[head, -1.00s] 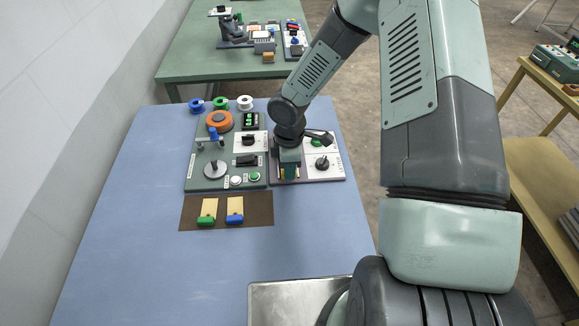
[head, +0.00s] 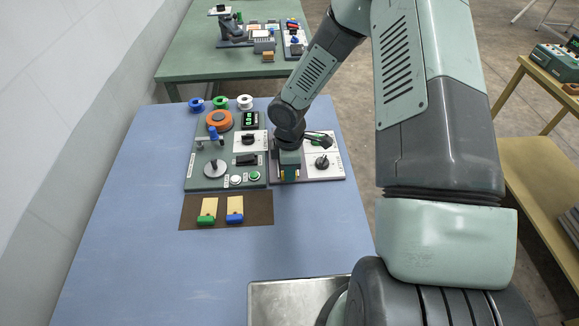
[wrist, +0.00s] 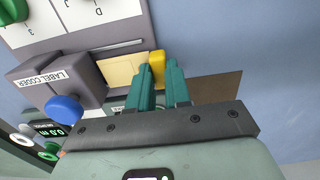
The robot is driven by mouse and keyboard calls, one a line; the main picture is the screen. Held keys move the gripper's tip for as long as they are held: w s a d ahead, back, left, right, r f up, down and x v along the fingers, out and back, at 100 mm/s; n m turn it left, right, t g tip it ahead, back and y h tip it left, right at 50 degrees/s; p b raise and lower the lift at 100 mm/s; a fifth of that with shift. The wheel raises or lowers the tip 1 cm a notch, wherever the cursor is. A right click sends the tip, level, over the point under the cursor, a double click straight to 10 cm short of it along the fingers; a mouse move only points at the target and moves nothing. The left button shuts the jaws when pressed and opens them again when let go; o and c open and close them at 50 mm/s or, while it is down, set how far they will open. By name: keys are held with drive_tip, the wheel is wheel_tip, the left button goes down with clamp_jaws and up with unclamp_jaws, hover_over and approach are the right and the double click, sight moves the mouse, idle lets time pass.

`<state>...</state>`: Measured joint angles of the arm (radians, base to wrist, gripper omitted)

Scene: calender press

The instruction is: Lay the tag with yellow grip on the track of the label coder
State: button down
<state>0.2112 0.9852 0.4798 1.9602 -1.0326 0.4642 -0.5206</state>
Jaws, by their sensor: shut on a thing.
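The tag (wrist: 120,71) is a cream plate with a yellow grip (wrist: 158,63). My gripper (wrist: 160,70) is shut on the yellow grip, with its teal fingers on either side. The tag's plate lies flat alongside the dark grey label coder (wrist: 88,73), which has a blue knob (wrist: 64,108), and appears over its track. I cannot tell whether the plate touches the track. In the head view my gripper (head: 289,174) points down at the front of the panel on the right and hides most of the coder and tag.
A brown mat (head: 255,222) in front holds a green-gripped tag (head: 208,212) and a blue-gripped tag (head: 235,211). The dark green machine panel (head: 196,178) with knobs and an orange ring stands left of my gripper. The blue table (head: 150,280) is clear at the front left.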

drive_tip(key=shift+f, duration=0.85)
idle(1.1)
drive_tip(key=shift+c, duration=2.2)
unclamp_jaws()
drive_tip(key=shift+r, duration=3.5)
